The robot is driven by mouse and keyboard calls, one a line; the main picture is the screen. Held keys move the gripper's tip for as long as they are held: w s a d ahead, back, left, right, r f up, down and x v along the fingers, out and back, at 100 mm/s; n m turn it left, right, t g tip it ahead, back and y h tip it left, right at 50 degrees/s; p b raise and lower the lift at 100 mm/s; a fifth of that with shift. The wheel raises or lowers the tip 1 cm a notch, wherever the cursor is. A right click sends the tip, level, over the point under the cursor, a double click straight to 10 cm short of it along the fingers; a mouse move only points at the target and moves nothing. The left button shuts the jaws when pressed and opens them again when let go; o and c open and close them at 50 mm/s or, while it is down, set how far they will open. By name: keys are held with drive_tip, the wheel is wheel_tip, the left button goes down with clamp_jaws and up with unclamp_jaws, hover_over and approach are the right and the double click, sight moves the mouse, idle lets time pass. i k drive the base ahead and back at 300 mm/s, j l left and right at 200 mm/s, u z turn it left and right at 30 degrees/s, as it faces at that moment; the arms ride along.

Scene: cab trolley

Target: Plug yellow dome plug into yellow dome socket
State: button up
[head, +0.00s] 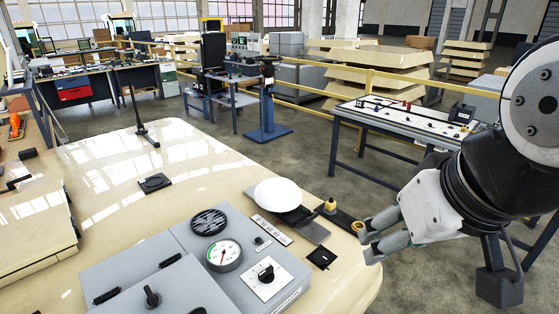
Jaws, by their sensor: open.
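A small upright yellow piece with a domed top (330,205), which looks like the yellow dome plug, stands on a dark strip (343,217) at the right edge of the cream panel. A yellow ring (357,226), possibly the yellow dome socket, sits at the strip's near right end, partly beside my gripper's fingers. My gripper (367,240) is open, with nothing seen between its fingers. It is just right of the ring and the panel edge, pointing left. The upright yellow piece is apart from it, to the left.
A grey console (190,262) with a gauge and knobs stands on the cream panel (120,165). A white dome (278,194) and a small black plate (321,257) lie near the strip. A workbench (405,118) stands behind my arm. The panel's far middle is mostly clear.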

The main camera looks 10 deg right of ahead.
sight(331, 204)
drive_tip(key=z, duration=0.35)
drive_tip(key=l, duration=0.15)
drive_tip(key=i+l+u, duration=0.1)
drive_tip(key=u, duration=0.75)
drive_tip(key=i+l+u, duration=0.25)
drive_tip(key=l, duration=0.3)
drive_tip(key=l+u, duration=0.2)
drive_tip(key=l, duration=0.35)
drive_tip(key=i+l+u, duration=0.1)
drive_tip(key=l+u, duration=0.15)
drive_tip(key=l, duration=0.4)
drive_tip(key=i+l, duration=0.1)
drive_tip(key=l, duration=0.65)
